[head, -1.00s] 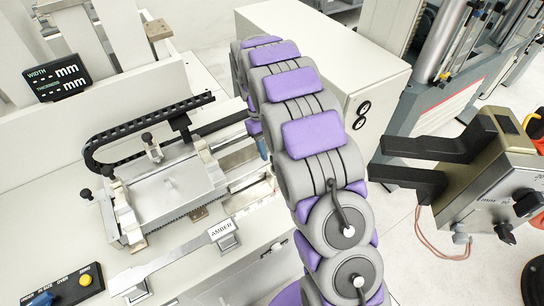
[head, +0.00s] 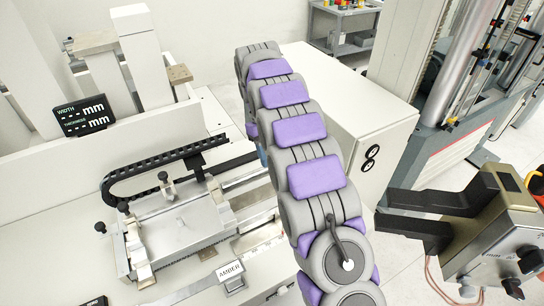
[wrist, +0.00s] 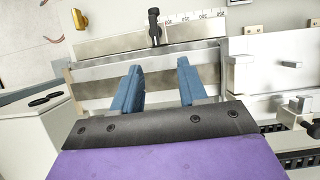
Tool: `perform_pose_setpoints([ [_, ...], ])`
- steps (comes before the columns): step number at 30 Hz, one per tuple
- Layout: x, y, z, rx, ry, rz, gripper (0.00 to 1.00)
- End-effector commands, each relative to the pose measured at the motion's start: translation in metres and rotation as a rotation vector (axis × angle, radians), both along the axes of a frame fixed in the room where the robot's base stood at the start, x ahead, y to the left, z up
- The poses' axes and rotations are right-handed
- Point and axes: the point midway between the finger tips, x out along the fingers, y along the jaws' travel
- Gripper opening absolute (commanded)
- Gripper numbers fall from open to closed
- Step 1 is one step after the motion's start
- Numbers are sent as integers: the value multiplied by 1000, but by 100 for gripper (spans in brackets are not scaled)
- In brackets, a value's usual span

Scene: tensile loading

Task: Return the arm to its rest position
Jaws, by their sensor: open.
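My arm (head: 305,150), grey with purple pads, runs through the middle of the head view, its far end over the white measuring bench. My gripper (wrist: 158,82) shows in the wrist view as two blue fingers standing apart with nothing between them. Beyond the fingers is a metal rail with a scale (wrist: 208,16) and a dark clamp (wrist: 154,26). I cannot tell the gap between fingers and rail. In the head view the gripper is hidden behind the arm, with at most a sliver of blue showing.
The bench carries a metal fixture (head: 180,225), a black cable chain (head: 150,172) and a width display (head: 85,116). A white cabinet (head: 345,105) stands behind the arm. A black-pronged device (head: 490,235) is at right; pale floor lies between.

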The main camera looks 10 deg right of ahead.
Motion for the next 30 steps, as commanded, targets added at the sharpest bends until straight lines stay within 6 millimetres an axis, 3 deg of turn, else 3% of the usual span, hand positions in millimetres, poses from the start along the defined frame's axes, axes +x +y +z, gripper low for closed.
perform_pose_setpoints([
  [20, 1, 0, 4, 0, 0, -1, 43],
  [26, -19, -5, 13, -4, -15, -23, 43],
  [30, -48, -11, 24, -6, -38, -54, 43],
])
